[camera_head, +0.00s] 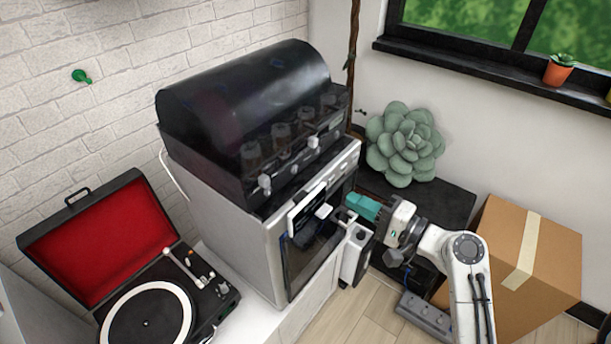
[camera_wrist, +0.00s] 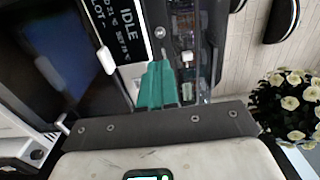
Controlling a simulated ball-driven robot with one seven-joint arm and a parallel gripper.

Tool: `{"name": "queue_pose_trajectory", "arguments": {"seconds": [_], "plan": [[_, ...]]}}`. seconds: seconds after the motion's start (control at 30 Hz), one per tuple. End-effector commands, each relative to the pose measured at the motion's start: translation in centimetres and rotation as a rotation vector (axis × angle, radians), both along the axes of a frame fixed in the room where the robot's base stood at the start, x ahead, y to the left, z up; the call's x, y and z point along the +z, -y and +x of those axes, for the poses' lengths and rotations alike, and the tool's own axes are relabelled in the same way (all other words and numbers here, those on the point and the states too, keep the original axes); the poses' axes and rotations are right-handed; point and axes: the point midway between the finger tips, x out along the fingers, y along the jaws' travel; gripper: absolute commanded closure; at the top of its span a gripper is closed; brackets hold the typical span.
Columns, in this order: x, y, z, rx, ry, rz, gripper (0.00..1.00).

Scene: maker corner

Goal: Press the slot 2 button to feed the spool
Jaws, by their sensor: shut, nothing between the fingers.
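The printer (camera_head: 240,240) is a pale grey box with a dark glass front and a black domed feeder unit (camera_head: 240,95) on top. Several small grey knobs or buttons line the feeder's front edge, one at the left (camera_head: 265,184); I cannot read which is slot 2. A white-framed screen (camera_head: 307,205) sits below them. In the wrist view the screen (camera_wrist: 128,35) reads "IDLE" and part of "SLOT". My gripper (camera_head: 352,200) has teal fingers, shut and empty, beside the printer's right front. In the wrist view its fingertips (camera_wrist: 160,66) are near the screen's edge; contact cannot be told.
A red-lined record player (camera_head: 150,320) stands open at the lower left. A cardboard box (camera_head: 560,250) is at the right. A large green succulent (camera_head: 404,143) stands behind my arm. Wooden floor shows at the bottom.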

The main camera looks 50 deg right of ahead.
Motion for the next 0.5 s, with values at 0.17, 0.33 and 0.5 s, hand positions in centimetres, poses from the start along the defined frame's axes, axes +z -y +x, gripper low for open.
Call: {"name": "queue_pose_trajectory", "arguments": {"seconds": [0.17, 0.33, 0.5], "plan": [[0.1, -0.1, 1.1, 0.002, -0.001, 0.0, 1.0], [0.3, -0.2, 3.9, 0.004, 0.0, 0.0, 1.0], [0.3, -0.3, 7.3, 0.004, -0.001, -0.001, 1.0]]}}
